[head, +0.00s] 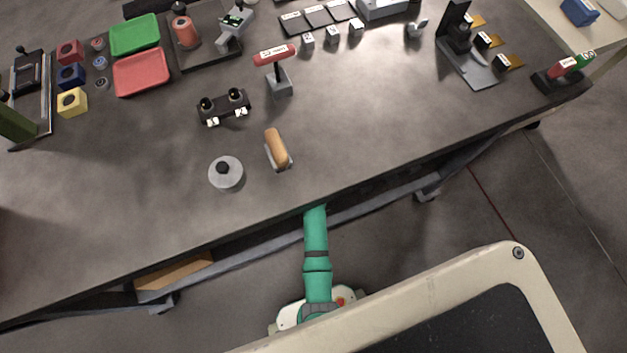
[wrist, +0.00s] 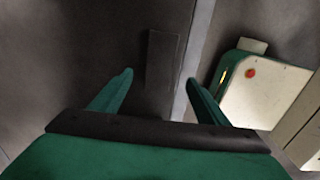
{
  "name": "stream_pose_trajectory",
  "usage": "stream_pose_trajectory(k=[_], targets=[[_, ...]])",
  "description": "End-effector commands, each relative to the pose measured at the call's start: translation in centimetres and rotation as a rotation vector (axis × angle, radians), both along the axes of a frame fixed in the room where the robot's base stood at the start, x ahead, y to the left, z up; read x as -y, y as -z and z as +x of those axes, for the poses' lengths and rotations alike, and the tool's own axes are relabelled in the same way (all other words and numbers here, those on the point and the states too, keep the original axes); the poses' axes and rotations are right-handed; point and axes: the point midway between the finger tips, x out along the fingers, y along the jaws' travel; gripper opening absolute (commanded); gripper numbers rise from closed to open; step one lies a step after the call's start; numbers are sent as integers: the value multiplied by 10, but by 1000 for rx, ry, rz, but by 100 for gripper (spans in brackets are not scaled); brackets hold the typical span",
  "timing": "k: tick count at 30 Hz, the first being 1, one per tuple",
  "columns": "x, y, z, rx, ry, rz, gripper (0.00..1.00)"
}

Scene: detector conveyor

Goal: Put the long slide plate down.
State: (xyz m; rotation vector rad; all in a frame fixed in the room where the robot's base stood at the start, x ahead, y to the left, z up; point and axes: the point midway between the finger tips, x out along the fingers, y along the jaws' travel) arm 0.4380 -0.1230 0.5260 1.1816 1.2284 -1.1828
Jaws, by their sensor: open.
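A long, narrow dark plate (wrist: 163,62), which looks like the long slide plate, lies on a dark flat surface in the wrist view. My gripper (wrist: 159,77) is open, with one green fingertip on each side of the plate's near end. The fingers look clear of the plate, though I cannot tell how high they are above it. In the head view my green arm runs under the table's front edge, so the gripper and this plate are hidden there.
A pale rail (wrist: 197,50) runs along the right of the plate. The worktable (head: 380,130) is above my arm, its front edge close. A brown board (head: 175,272) lies below the tabletop at left. A wooden-handled tool (head: 277,148) and round weight (head: 226,174) stand near the front.

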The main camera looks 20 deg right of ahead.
Motion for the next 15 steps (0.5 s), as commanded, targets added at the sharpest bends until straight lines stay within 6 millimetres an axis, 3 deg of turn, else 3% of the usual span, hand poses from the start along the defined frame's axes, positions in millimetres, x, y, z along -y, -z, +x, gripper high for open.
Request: stream_pose_trajectory(k=[3, 15], targets=[[0, 19, -1, -2, 1, 1, 69], [2, 54, -2, -1, 4, 0, 69]])
